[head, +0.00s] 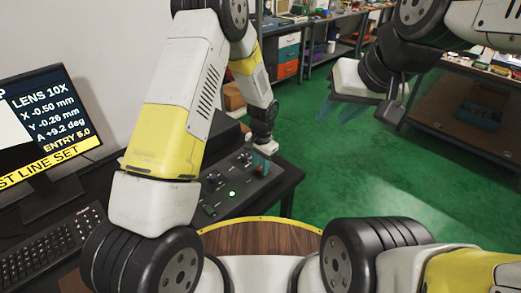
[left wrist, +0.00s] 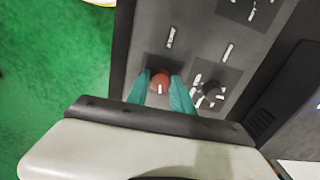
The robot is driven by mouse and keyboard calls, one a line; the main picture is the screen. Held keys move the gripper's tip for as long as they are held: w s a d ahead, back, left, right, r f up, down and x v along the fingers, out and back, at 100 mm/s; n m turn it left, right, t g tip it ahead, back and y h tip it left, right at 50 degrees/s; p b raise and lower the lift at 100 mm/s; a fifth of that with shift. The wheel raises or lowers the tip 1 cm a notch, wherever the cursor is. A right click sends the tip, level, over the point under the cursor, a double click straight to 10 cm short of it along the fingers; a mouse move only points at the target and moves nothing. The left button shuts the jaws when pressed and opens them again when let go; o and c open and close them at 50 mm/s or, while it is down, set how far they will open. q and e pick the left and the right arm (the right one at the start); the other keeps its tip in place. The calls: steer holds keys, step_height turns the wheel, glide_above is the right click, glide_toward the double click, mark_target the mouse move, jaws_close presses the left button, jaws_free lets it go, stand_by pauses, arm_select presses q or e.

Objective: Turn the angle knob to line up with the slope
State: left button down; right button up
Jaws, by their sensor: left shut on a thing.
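The red knob (left wrist: 160,84) sits on a dark patch of the control panel (left wrist: 187,32) in the left wrist view. A white mark on it points toward the bottom of the picture. My left gripper (left wrist: 161,90) has its teal fingers on both sides of the knob and is shut on it. In the head view my left gripper (head: 262,163) reaches down at the panel's far right part, hiding the knob. The monitor (head: 48,118) reads A +9.2 deg and ENTRY 5.0. My right gripper (head: 365,108) hangs away over the green floor; its opening is unclear.
A black knob (left wrist: 208,93) with white marks around it is close beside my left fingers. A keyboard (head: 48,247) lies before the monitor. Shelves and workbenches stand at the back, with open green floor between.

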arm_select(q)
steer(key=c, duration=1.1)
jaws_free()
steer(key=shift+s+d+r, duration=0.1)
steer(key=shift+r, duration=3.8)
